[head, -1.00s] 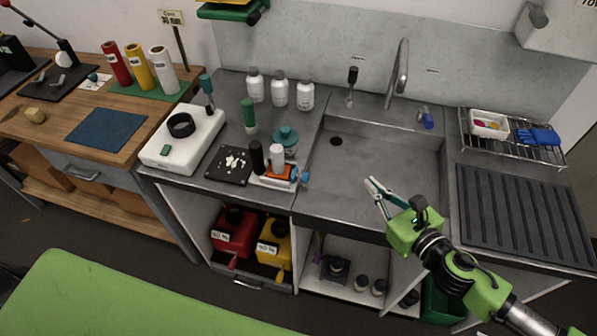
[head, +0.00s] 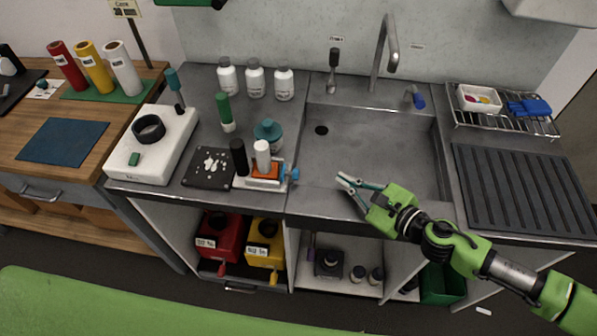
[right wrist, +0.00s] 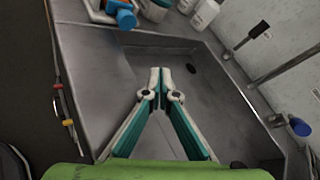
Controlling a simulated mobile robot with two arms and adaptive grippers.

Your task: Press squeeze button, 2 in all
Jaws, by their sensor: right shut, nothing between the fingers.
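My right gripper (head: 340,179) is over the front of the sink, its fingertips together and empty. The right wrist view shows the closed fingertips (right wrist: 160,72) above the sink floor. No part is plainly marked as the squeeze button. An orange and white device (head: 264,176) with a blue knob (head: 294,174) stands left of the sink, apart from the gripper. A white cylinder (head: 262,153) and a black cylinder (head: 239,157) stand at it. My left gripper is not in view.
The sink (head: 375,150) has a tall faucet (head: 384,45). A teal-capped jar (head: 268,132) and a dark plate with white bits (head: 208,168) are near the device. A wire rack (head: 500,118) is right.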

